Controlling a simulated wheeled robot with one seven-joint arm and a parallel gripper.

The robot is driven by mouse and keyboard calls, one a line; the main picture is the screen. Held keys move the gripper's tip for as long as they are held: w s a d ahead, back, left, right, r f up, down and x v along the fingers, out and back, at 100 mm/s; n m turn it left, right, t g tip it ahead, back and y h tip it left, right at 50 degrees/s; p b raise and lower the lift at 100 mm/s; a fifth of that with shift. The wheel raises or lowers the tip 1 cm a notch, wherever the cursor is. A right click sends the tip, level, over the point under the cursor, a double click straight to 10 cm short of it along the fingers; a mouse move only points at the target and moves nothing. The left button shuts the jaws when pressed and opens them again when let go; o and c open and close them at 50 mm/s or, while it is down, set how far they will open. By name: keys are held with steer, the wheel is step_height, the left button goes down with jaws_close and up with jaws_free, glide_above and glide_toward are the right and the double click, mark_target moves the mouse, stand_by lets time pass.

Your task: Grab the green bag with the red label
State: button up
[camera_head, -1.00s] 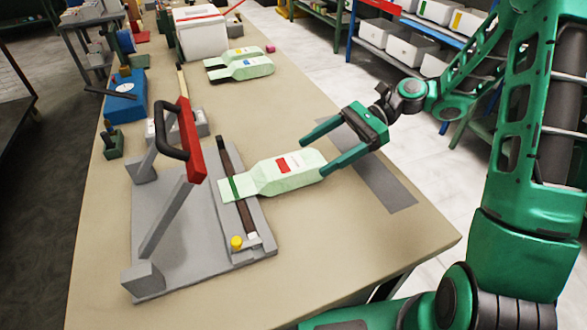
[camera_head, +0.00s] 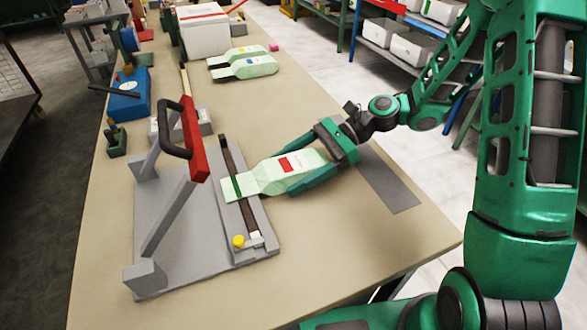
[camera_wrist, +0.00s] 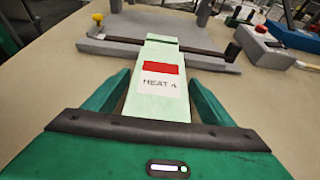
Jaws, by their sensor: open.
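The pale green bag with the red label (camera_head: 265,178) lies across the front bar of the grey press (camera_head: 205,268), its narrow end on the bar and its wide body toward my gripper. In the wrist view the bag (camera_wrist: 152,103) shows a red patch above the words "HEAT 4". My gripper (camera_head: 293,172) is open, with one green finger on each side of the bag's body. In the wrist view the fingers (camera_wrist: 157,95) stand apart from the bag, with gaps on both sides. The bag's rear end is partly hidden by the gripper body.
The press has a raised red lever (camera_head: 193,140) with a black handle and a yellow knob (camera_head: 239,241). Two more green bags (camera_head: 245,68) lie farther back near a white box (camera_head: 203,32). A blue box (camera_head: 127,97) sits at left. A grey mat (camera_head: 388,182) lies at right.

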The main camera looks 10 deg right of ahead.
steer(key=c, duration=1.3)
steer(key=shift+o, duration=0.3)
